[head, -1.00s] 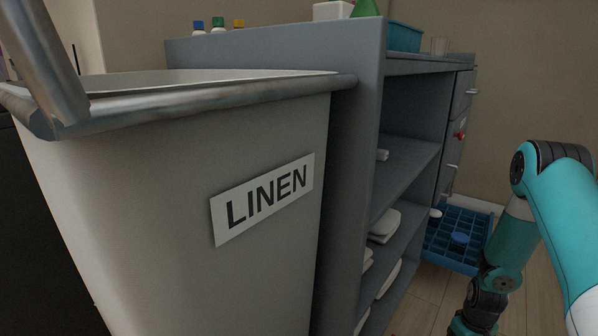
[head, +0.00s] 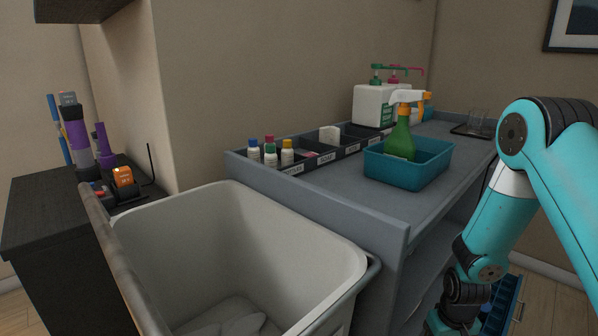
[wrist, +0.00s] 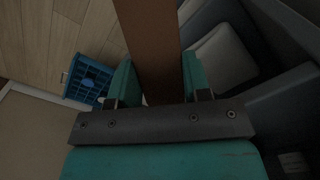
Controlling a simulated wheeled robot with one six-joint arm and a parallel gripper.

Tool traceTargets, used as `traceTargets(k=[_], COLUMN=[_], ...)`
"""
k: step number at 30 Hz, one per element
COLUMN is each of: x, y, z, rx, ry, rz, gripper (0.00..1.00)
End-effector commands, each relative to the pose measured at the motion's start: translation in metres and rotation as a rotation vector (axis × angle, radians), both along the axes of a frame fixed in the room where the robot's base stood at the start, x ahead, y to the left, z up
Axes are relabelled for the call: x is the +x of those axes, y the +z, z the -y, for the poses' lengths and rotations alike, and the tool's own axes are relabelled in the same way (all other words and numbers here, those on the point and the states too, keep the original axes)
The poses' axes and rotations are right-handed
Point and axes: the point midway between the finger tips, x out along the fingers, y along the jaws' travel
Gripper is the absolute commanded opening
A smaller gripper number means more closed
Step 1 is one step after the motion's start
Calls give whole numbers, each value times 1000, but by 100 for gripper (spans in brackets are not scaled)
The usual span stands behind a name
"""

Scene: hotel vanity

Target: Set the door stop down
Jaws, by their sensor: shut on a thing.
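The door stop (wrist: 149,40) shows in the wrist view as a long brown block running up out of the top of the frame. My gripper (wrist: 158,82) is shut on it, with one teal finger on each side. Its far end is cut off. In the head view my arm comes down at the right edge, and the gripper and door stop are out of sight below the frame. In the wrist view, wooden floor (wrist: 50,35) shows on the left beyond the door stop.
A linen bin (head: 235,235) with white cloth inside stands at front left. A grey cart (head: 370,205) holds a blue tub (head: 405,172), a green spray bottle (head: 401,140) and several small bottles. A blue crate (wrist: 88,80) lies on the floor. A dark shelf unit stands far left.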

Motion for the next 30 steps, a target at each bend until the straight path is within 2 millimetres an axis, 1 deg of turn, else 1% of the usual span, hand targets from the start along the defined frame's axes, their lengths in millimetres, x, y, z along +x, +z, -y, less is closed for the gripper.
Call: traceTargets(k=[1,3,6,9,12,17,25,26,28,29,30], x=[0,-1,-3,-5,-7,-8,-9,-9,-11,-12,-14], y=[35,59,88,109,123,130,127,124,112,104,90], z=[-9,-19,-32,-42,-49,-53,-54,-54,-54,-54,-54], rx=[0,0,0,0,0,0,0,0,0,0,0], ry=[6,9,10,11,11,10,10,10,10,10,10], rz=[2,1,1,1,1,0,-1,-2,-6,-7,-9], gripper=[19,19,19,19,19,19,19,19,19,19,19])
